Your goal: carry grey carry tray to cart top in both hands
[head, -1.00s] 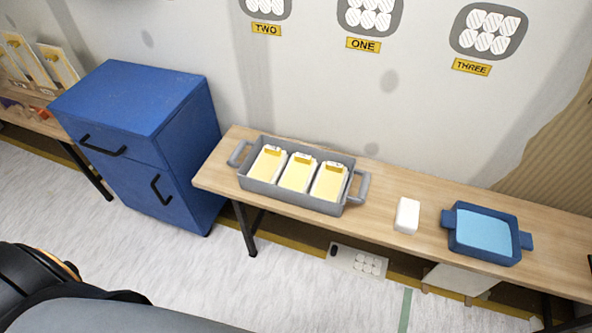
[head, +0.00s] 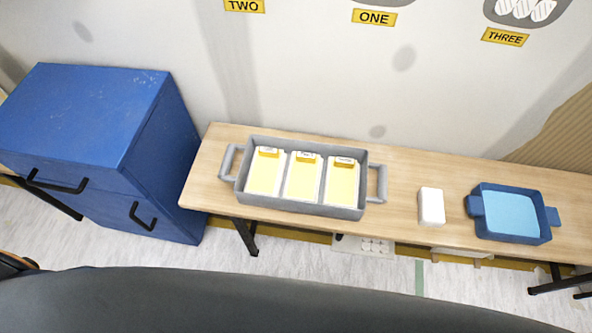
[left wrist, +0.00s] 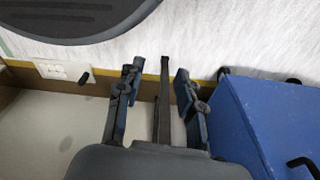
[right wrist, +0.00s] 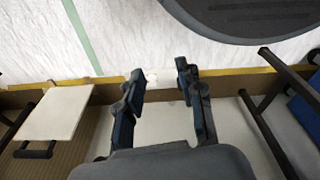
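The grey carry tray (head: 300,205) stands on the wooden bench in the head view, with a loop handle at its left end (head: 228,162) and another at its right end (head: 378,184). It holds three white-and-yellow packs (head: 303,177) side by side. The blue cabinet (head: 85,115) with black handles stands left of the bench; whether it is the cart cannot be told. My left gripper (left wrist: 155,75) is open and empty in the left wrist view. My right gripper (right wrist: 160,72) is open and empty in the right wrist view. Neither gripper shows in the head view, and neither touches the tray.
On the bench (head: 400,158), a white block (head: 431,206) and a blue tray with a light blue inside (head: 513,214) stand right of the grey tray. The wall is close behind the bench. Bench legs (head: 246,237) stand below. Pale floor lies in front.

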